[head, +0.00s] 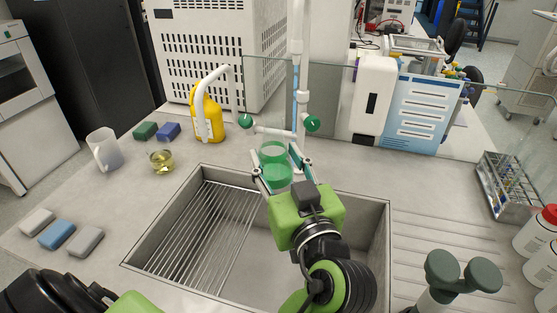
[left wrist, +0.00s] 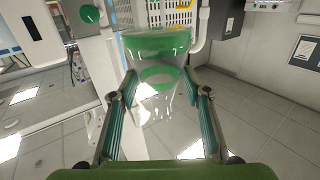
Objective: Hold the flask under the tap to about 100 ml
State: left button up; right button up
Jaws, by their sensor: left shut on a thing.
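The flask (head: 275,175), clear with green bands, is held upright or nearly so above the back edge of the sink. My left gripper (head: 276,163) is shut on it, one finger on each side. In the left wrist view the flask (left wrist: 156,62) shows between the fingers of my left gripper (left wrist: 160,88). The white tap (head: 276,132) with two green knobs stands just behind and above the flask; I cannot tell whether its outlet is directly over the mouth. No running water can be made out, and the fill level cannot be read. My right gripper is not in view.
The steel sink (head: 160,235) has a rack on its left. A small beaker of yellow liquid (head: 162,161), a white jug (head: 104,149), a yellow bottle (head: 207,115) and several sponges (head: 57,233) stand left. White bottles (head: 540,235) and a tube rack (head: 507,187) are right.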

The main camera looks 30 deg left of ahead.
pick_arm(q)
jog(key=shift+w+a+r, duration=0.1)
jog(key=shift+w+a, duration=0.05)
jog(key=shift+w, duration=0.2)
jog(key=w, duration=0.3)
jog(key=w+p, duration=0.1)
jog(key=shift+w+a, duration=0.15)
jog(key=shift+a, duration=0.25)
jog(key=shift+w, duration=0.15)
jog(key=w+a+b, duration=0.1)
jog(key=w+a, duration=0.1)
jog(key=w, duration=0.6)
jog(key=shift+w+b, duration=0.3)
jog(key=shift+b, duration=0.05)
jog(key=shift+b, duration=0.3)
dwell(5.2)
